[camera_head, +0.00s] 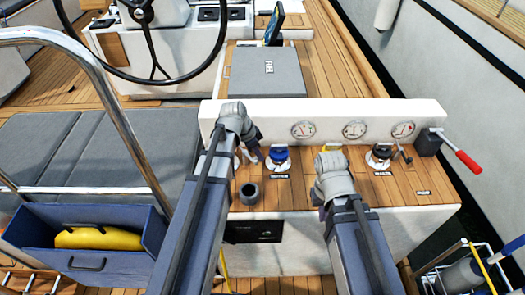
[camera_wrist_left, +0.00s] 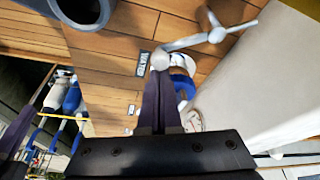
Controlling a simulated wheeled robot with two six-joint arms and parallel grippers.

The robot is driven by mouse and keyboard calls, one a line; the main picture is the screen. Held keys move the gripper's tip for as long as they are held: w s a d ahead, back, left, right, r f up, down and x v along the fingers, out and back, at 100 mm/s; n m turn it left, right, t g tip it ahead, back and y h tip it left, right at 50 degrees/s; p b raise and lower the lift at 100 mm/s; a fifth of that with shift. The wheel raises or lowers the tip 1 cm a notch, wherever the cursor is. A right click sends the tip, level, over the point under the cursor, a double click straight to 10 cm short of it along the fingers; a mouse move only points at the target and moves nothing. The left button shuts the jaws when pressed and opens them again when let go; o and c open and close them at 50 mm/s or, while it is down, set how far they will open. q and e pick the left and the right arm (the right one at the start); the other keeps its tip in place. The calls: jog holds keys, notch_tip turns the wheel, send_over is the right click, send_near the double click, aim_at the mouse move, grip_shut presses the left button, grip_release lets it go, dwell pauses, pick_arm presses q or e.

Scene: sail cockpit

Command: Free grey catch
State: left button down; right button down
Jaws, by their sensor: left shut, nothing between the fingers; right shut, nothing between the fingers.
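A grey metal lever (camera_wrist_left: 216,35) with thin arms and a rounded end stands on the wooden panel in the left wrist view. In the head view its place is mostly hidden behind my left arm. My left gripper (camera_wrist_left: 159,122) is shut and empty, its tips close to the lever's rounded end; I cannot tell whether they touch. In the head view my left gripper (camera_head: 257,152) is left of a blue-topped fitting (camera_head: 278,158). My right gripper (camera_head: 319,204) is shut and empty over the panel's middle, its tips mostly hidden.
A dark grey cup-like ring (camera_head: 250,193) stands beside my left arm. Gauges (camera_head: 354,130) line the white ledge behind. A black knob (camera_head: 380,154) and a red-handled lever (camera_head: 460,154) are to the right. A blue bin (camera_head: 85,258) with something yellow is at left.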

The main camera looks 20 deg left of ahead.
pick_arm(q)
jog(key=s+a+m, duration=0.1)
jog(key=m, duration=0.1)
jog(key=s+m+g, duration=0.1)
jog(key=shift+a+m+h, duration=0.3)
jog(key=shift+a+m, duration=0.05)
jog(key=shift+m, duration=0.05)
jog(key=shift+w, duration=0.15)
jog(key=shift+w+a, duration=0.4)
jog(key=shift+w, duration=0.2)
jog(key=shift+d, duration=0.15)
jog(key=shift+w+d, duration=0.25)
jog(key=shift+d, duration=0.25)
notch_tip(320, 180, up, 10)
jog(key=p, duration=0.9)
jog(key=shift+s+a+f+p, duration=0.15)
jog(key=shift+a+p, duration=0.2)
jog(key=shift+p, duration=0.05)
